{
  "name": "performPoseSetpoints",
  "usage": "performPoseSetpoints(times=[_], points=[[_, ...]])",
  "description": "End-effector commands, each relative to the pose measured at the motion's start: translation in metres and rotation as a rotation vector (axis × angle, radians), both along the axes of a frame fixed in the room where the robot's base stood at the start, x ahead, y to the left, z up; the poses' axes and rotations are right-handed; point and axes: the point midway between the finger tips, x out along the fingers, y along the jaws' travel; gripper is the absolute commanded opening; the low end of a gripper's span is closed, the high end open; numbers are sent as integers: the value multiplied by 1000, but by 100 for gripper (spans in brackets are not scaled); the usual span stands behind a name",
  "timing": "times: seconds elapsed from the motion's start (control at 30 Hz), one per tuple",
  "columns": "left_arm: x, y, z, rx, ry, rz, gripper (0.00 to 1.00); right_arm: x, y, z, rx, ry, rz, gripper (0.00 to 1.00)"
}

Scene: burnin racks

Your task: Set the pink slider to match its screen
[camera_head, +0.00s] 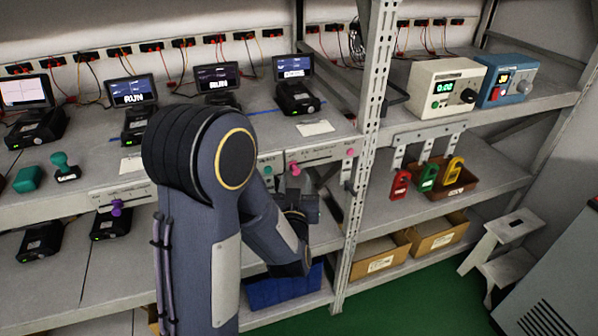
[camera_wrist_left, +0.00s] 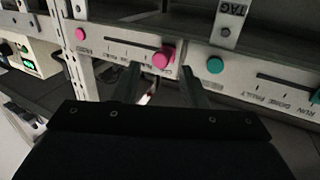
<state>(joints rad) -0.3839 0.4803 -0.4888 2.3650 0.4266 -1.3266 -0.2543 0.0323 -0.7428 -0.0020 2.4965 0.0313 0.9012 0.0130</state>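The pink slider knob (camera_head: 295,168) sits at the left end of its slot on the shelf-edge strip in the head view. In the left wrist view, which is turned over, the knob (camera_wrist_left: 161,60) is at the slot's right end. A smaller pink round piece (camera_head: 350,152) is at the strip's other end. The screen (camera_head: 293,67) above this strip is lit; its text is too small to read. My left gripper (camera_wrist_left: 160,78) is open, its fingers apart just in front of the strip near the knob; no contact shows. My right gripper is out of view.
A teal knob (camera_wrist_left: 215,66) is on the neighbouring strip, and a purple knob (camera_head: 116,207) is farther left. A rack upright (camera_head: 366,130) stands right of the pink strip. A blue bin (camera_head: 265,292) is below. My left arm hides part of the shelf.

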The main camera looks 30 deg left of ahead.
Motion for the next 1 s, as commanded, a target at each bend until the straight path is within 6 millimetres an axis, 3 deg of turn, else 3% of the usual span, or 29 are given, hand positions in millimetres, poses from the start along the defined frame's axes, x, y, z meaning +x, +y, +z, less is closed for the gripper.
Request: performPoseSetpoints(times=[0.23, 0.57, 0.87, 1.0], points=[[27, 14, 1, 0, 1, 0, 39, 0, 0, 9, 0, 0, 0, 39], [32, 16, 0, -2, 0, -2, 39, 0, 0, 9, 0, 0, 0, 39], [31, 16, 0, -2, 0, -2, 1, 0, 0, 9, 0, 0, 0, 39], [31, 16, 0, -2, 0, -3, 0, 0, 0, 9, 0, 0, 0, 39]])
